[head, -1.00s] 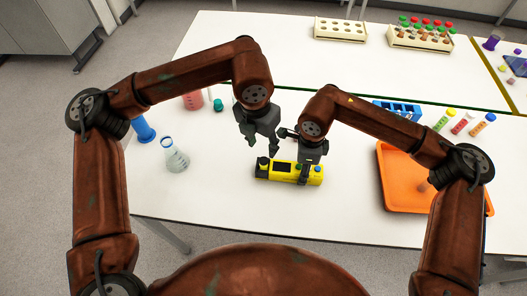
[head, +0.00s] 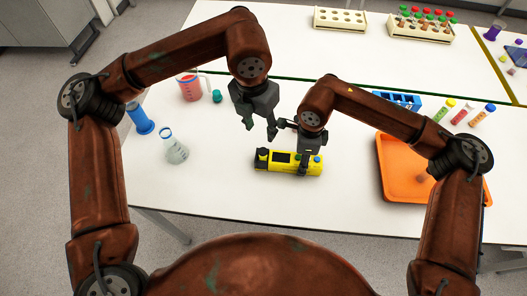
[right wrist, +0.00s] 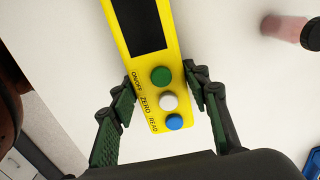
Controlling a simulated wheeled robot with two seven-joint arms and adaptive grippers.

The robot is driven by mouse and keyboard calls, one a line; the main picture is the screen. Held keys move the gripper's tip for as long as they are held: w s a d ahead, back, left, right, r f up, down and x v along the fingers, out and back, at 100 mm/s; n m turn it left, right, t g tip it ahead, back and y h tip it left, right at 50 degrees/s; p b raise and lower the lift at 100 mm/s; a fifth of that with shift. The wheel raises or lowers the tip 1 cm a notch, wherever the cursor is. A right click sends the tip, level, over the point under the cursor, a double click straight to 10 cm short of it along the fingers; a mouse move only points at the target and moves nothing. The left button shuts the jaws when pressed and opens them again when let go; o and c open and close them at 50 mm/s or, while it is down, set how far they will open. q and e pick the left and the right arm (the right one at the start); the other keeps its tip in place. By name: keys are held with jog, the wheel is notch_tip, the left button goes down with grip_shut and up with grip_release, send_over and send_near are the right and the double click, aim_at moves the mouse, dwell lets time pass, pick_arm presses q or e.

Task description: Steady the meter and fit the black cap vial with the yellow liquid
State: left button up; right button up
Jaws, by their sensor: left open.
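The yellow meter (head: 272,165) lies on the white table in the head view, with a dark screen. Its green, white and blue buttons show in the right wrist view, on the meter's button end (right wrist: 147,65). A dark round top (head: 262,153) sits at its left end and looks like the black cap of the vial; no yellow liquid shows there. My right gripper (head: 308,168) is shut across the button end; its fingers (right wrist: 158,90) lie against both sides. My left gripper (head: 261,133) is open and empty, above and behind the meter's left end.
An Erlenmeyer flask (head: 175,150), blue cylinder (head: 139,118) and red-marked beaker (head: 189,89) stand left. A green-topped item (head: 217,96) is beside the beaker. An orange tray (head: 400,190), blue rack (head: 399,100) and several colour-capped tubes (head: 463,116) are right. The front middle is clear.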

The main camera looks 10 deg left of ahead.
jog(key=o, duration=0.5)
jog(key=shift+c, duration=0.2)
notch_tip(320, 180, up, 12)
dwell(0.4)
